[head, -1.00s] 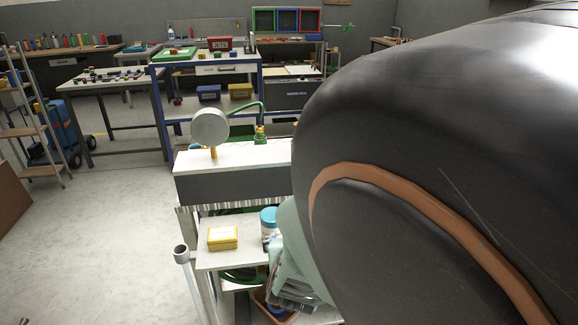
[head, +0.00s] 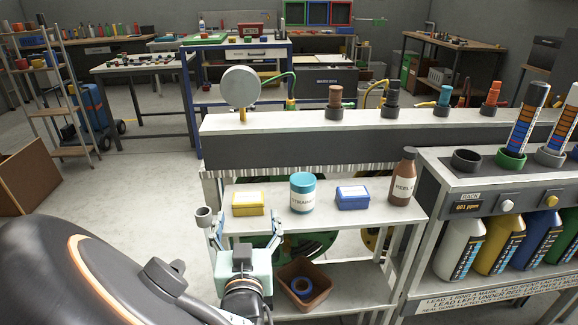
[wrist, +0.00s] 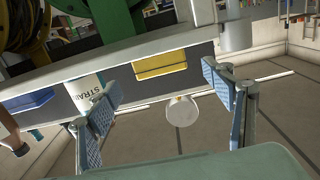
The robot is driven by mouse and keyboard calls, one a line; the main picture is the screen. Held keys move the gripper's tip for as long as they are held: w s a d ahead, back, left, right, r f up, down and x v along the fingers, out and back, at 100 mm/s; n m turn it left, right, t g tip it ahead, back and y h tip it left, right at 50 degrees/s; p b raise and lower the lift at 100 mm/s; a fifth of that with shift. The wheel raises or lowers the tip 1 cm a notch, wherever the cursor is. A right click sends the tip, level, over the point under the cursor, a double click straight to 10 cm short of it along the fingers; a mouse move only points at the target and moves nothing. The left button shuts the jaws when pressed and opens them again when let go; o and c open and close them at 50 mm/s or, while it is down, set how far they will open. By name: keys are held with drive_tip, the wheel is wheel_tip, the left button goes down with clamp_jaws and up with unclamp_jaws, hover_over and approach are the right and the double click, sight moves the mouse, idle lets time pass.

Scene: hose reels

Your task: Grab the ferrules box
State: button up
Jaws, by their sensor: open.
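A yellow box (head: 248,203) with a pale label sits at the left of the cart's upper shelf (head: 325,222). A blue box (head: 352,197) with a pale label sits farther right. I cannot read either label, so I cannot tell which is the ferrules box. My gripper (head: 248,228) is open and empty, in front of the shelf near the yellow box. In the wrist view, which looks upside down, the yellow box (wrist: 160,65) shows beyond and between the open fingers of my gripper (wrist: 163,80), apart from them. The blue box (wrist: 28,100) is at the left there.
A brown bottle (head: 403,178) stands right of the blue box. A brown bin (head: 304,284) is on the lower shelf. A ledge (head: 370,125) with hose fittings overhangs behind.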

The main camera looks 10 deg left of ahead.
sight(248, 206)
drive_tip(key=b+x, duration=0.1)
drive_tip(key=x, duration=0.6)
drive_tip(key=shift+w, duration=0.25)
drive_tip(key=shift+c, duration=0.6)
drive_tip(key=shift+r, duration=0.1)
drive_tip(key=c, duration=1.3)
